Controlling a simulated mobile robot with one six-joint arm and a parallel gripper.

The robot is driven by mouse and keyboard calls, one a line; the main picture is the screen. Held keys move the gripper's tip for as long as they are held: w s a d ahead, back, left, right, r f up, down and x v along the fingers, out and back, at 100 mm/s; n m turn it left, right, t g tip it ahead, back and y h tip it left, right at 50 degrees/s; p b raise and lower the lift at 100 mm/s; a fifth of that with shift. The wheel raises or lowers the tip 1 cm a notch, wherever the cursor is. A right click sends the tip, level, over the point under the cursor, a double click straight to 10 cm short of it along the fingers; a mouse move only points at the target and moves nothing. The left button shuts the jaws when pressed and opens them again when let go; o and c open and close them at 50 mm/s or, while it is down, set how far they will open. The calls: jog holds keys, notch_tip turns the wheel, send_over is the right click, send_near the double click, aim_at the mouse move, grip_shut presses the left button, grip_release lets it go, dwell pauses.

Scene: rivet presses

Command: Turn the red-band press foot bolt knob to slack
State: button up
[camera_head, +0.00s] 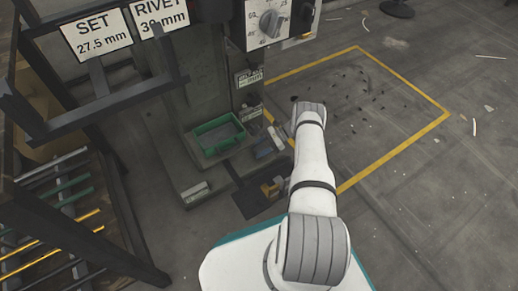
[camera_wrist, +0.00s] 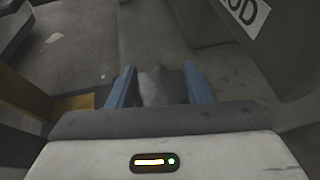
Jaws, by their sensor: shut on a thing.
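In the wrist view, a grey knob (camera_wrist: 160,86) sits between the two blue fingers of my gripper (camera_wrist: 160,92). My gripper is shut on it, with one finger along each side. The knob's lower part is hidden by the gripper body, and no slack marking can be read. In the head view, my white arm reaches down to the base of the press (camera_head: 208,85), and my gripper (camera_head: 268,148) is low beside its column. The knob cannot be made out there. I see no red band on this press.
A green tray (camera_head: 217,149) stands on the press base, left of my gripper. A yellow-orange part (camera_head: 272,188) lies on a dark floor plate just below. A dark rack (camera_head: 125,215) with rods stands at the left. The yellow-outlined floor (camera_head: 375,85) at the right holds small dark bits.

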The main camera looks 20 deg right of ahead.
jog(key=shift+n+g, duration=0.4)
jog(key=shift+g, duration=0.1)
jog(key=o, duration=1)
jog(key=shift+v, duration=3.85)
